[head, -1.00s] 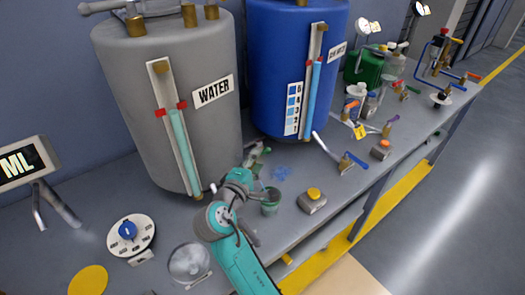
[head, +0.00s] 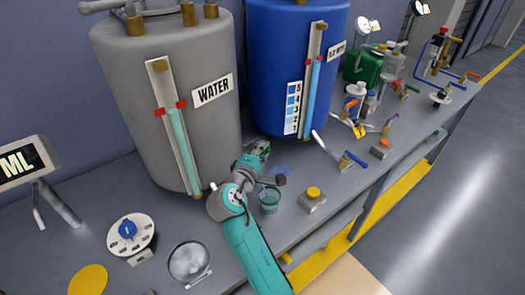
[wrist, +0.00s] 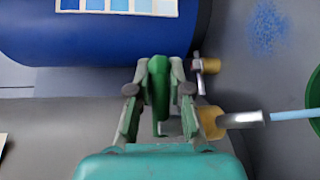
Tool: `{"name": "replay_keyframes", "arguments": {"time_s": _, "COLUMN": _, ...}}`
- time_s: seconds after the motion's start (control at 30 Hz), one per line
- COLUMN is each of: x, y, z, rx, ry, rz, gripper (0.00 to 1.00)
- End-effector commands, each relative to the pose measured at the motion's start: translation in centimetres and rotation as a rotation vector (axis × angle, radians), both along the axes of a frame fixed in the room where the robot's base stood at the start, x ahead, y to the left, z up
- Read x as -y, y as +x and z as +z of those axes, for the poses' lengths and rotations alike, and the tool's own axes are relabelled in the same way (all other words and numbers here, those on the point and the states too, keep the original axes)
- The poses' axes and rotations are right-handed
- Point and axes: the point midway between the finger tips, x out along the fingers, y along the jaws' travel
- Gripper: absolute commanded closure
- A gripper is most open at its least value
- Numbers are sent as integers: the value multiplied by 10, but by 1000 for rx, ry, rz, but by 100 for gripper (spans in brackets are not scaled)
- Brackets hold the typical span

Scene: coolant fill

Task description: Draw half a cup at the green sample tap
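The green sample tap's handle (wrist: 159,85) stands upright between the fingers of my gripper (wrist: 159,75) in the wrist view. The fingers are closed in on both sides of it and appear to touch it near their tips. The tap has a brass body and a silver spout (wrist: 243,119). A pale blue stream (wrist: 290,114) runs from the spout toward a green cup (wrist: 315,92), cut off by the right edge. In the head view my gripper (head: 260,150) is by the blue tank's base, and the cup (head: 269,200) stands on the bench; its fill level is unclear.
The grey WATER tank (head: 170,90) and the blue tank (head: 275,65) stand behind. A yellow-button box (head: 313,198) is right of the cup. A dial (head: 130,235) and a round clear dish (head: 188,262) lie left of my arm. Several taps crowd the bench further right.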

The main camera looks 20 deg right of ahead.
Motion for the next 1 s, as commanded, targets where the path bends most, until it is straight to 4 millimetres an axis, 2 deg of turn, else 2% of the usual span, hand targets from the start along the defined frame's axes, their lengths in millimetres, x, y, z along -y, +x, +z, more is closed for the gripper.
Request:
{"name": "replay_keyframes", "arguments": {"time_s": 0.17, "x": 1, "y": 0, "z": -1, "rx": -2, "ry": 1, "rz": 13, "gripper": 100}}
{"name": "replay_keyframes", "arguments": {"time_s": 0.53, "x": -1, "y": 8, "z": -1, "rx": -3, "ry": 1, "rz": 212, "gripper": 100}}
{"name": "replay_keyframes", "arguments": {"time_s": 0.9, "x": -2, "y": 9, "z": -1, "rx": -2, "ry": 1, "rz": 233, "gripper": 100}}
{"name": "replay_keyframes", "arguments": {"time_s": 0.93, "x": -2, "y": 9, "z": -1, "rx": -2, "ry": 1, "rz": 233, "gripper": 77}}
{"name": "replay_keyframes", "arguments": {"time_s": 1.0, "x": -2, "y": 9, "z": -1, "rx": -2, "ry": 1, "rz": 233, "gripper": 59}}
